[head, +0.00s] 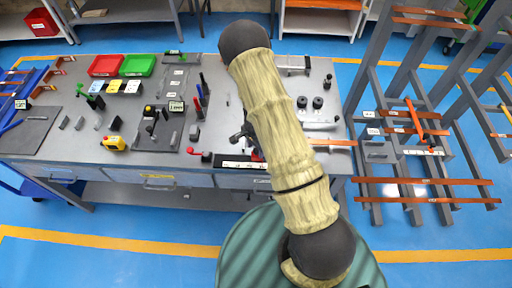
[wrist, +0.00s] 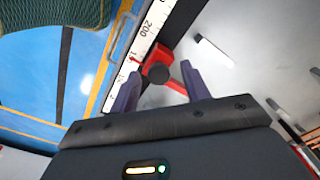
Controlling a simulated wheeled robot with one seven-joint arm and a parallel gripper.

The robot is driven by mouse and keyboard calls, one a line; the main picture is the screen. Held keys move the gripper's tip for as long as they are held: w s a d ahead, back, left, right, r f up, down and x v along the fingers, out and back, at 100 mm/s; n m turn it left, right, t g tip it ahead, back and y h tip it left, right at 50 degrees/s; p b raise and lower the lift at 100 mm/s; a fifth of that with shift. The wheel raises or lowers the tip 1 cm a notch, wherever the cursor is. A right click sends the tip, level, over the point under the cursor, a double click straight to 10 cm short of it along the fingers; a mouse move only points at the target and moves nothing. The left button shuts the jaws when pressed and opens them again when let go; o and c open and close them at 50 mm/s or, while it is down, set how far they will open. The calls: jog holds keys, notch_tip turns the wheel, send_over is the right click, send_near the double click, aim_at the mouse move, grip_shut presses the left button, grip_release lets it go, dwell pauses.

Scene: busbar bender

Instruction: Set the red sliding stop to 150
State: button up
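The red sliding stop (wrist: 162,60) sits on a white ruler scale (wrist: 152,22) at the table's edge in the wrist view. The stop has a dark round knob (wrist: 157,73) and a red arm reaching right. A printed 200 shows on the scale beyond the stop; the marks beside the stop are too small to read surely. My gripper (wrist: 158,76) is open, one finger on each side of the knob, with gaps visible between. Whether the fingers touch the stop I cannot tell. In the head view the scale (head: 240,165) shows at the front edge, and my arm hides most of the stop.
The grey workbench (head: 225,110) holds red (head: 105,65) and green (head: 138,65) trays, a yellow device (head: 114,143) and several small tools. A copper bar (head: 335,142) lies right of my arm. A rack with bars (head: 425,182) stands at the right.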

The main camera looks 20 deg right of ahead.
notch_tip(320, 180, up, 17)
jog(key=b, duration=0.2)
jog(key=shift+r, duration=0.2)
dwell(0.4)
jog(key=shift+s, duration=0.15)
jog(key=c, duration=0.7)
jog(key=shift+s+r+n+b, duration=0.2)
jog(key=shift+s+n+b, duration=0.15)
jog(key=shift+n, duration=0.05)
grip_shut()
jog(key=s+r+n+t+b, duration=0.1)
jog(key=s+r+n, duration=0.2)
jog(key=s+n, duration=0.3)
jog(key=s+r+n+t+b, duration=0.1)
jog(key=s+r+n+b, duration=0.1)
jog(key=s+n, duration=0.3)
jog(key=s+r, duration=0.1)
jog(key=s, duration=0.1)
jog(key=shift+s+n+t, duration=0.3)
jog(key=shift+n, duration=0.1)
